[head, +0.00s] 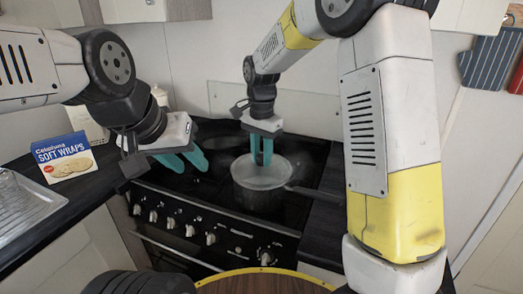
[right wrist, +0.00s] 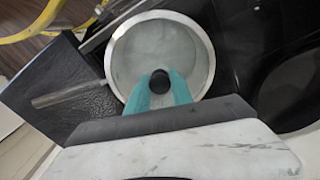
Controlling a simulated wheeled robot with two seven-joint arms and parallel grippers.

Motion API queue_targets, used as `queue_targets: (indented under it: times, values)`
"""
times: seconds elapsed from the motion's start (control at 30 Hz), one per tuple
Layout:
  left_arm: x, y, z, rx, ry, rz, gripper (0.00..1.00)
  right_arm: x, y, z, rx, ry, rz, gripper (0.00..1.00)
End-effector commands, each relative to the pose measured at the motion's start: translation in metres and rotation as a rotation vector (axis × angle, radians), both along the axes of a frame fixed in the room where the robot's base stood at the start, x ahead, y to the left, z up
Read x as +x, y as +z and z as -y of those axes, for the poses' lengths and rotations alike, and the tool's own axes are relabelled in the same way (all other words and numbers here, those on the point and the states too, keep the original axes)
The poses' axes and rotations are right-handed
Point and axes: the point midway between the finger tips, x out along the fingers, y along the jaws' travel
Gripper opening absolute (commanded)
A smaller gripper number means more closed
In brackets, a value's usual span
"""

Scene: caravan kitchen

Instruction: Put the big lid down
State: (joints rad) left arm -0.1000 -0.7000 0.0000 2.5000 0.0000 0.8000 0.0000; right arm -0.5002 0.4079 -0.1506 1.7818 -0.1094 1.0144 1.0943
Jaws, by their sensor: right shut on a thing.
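A saucepan (head: 262,196) with a long dark handle stands on the black hob. My right gripper (head: 262,160) points down over its middle, its teal fingers shut on a dark round knob. In the right wrist view this knob (right wrist: 160,81) sits between the fingertips (right wrist: 160,88), at the middle of the pale, see-through big lid (right wrist: 160,45). The lid lies over the pan's mouth; I cannot tell whether it rests on the rim or is just above it. My left gripper (head: 195,163) is open and empty above the left of the hob.
The hob (head: 215,187) has dark free room left of the pan. A soft wraps box (head: 65,158) stands on the left worktop near the sink (head: 22,212). A clear splash panel (head: 290,110) rises behind the hob. A round yellow-edged wooden top (head: 265,283) is in front.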

Motion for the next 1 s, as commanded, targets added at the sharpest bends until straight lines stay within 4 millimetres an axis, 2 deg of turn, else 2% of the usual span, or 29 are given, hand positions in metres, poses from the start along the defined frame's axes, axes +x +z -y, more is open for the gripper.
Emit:
queue_targets:
  times: [0.33, 0.37, 0.47, 0.83, 1.0]
  values:
    - [0.000, 0.000, 0.000, 0.000, 0.000, 0.000, 0.36, 0.000, -0.006, 0.000, 0.001, 0.000, 0.002, 0.00]
    - [0.000, 0.000, 0.000, 0.000, 0.000, 0.000, 0.36, 0.000, -0.007, 0.000, 0.000, 0.000, 0.001, 0.29]
    - [0.000, 0.000, 0.000, 0.000, 0.000, 0.000, 0.36, 0.000, -0.007, 0.000, 0.000, 0.000, 0.001, 0.49]
    - [0.000, 0.000, 0.000, 0.000, 0.000, 0.000, 0.36, 0.000, -0.004, 0.000, 0.001, 0.000, 0.002, 0.49]
    - [0.000, 0.000, 0.000, 0.000, 0.000, 0.000, 0.36, 0.001, 0.019, -0.001, 0.002, 0.000, 0.005, 0.49]
